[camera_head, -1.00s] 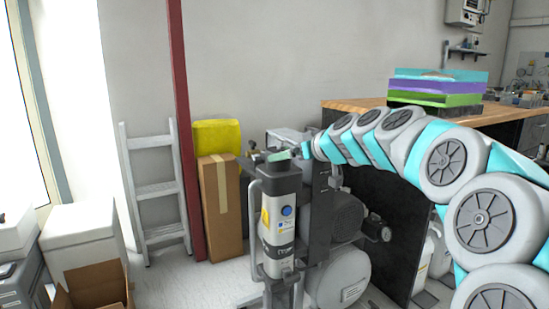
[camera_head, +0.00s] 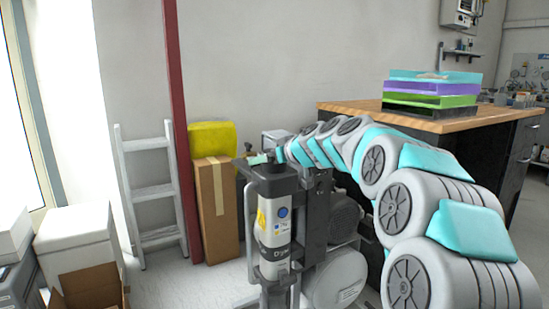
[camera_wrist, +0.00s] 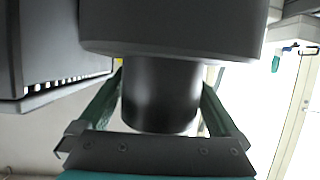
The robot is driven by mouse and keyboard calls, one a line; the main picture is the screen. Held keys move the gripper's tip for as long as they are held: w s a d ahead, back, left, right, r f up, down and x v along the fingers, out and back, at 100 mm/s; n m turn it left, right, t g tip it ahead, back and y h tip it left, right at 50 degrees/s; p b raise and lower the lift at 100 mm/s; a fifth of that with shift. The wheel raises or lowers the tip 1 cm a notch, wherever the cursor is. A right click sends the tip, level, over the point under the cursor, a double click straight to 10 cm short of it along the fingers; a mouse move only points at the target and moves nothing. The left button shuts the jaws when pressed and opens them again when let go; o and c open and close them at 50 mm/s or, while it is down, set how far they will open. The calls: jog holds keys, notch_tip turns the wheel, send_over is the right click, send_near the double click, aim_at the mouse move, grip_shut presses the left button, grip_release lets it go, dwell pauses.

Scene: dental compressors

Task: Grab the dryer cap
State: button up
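The dryer (camera_head: 275,225) is an upright grey column with a dark top and a blue round mark. In the wrist view its wide dark top (camera_wrist: 175,30) fills the upper middle. The dryer cap (camera_wrist: 160,95), a short black cylinder, joins that top and shows in the wrist view. My gripper (camera_wrist: 161,82) has one finger on each side of the cap, very close to its sides. The fingers are spread, and I see no clear contact. In the head view my gripper (camera_head: 262,159) is just above the dryer's top, and the cap is hard to make out there.
A compressor tank (camera_head: 338,280) and dark motor parts stand right of the dryer. A wooden-topped bench (camera_head: 440,118) with stacked trays (camera_head: 432,90) is behind my arm. A cardboard box (camera_head: 217,205), a ladder (camera_head: 152,192) and a red post (camera_head: 180,130) stand to the left.

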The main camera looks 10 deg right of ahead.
jog(key=c, duration=1.2)
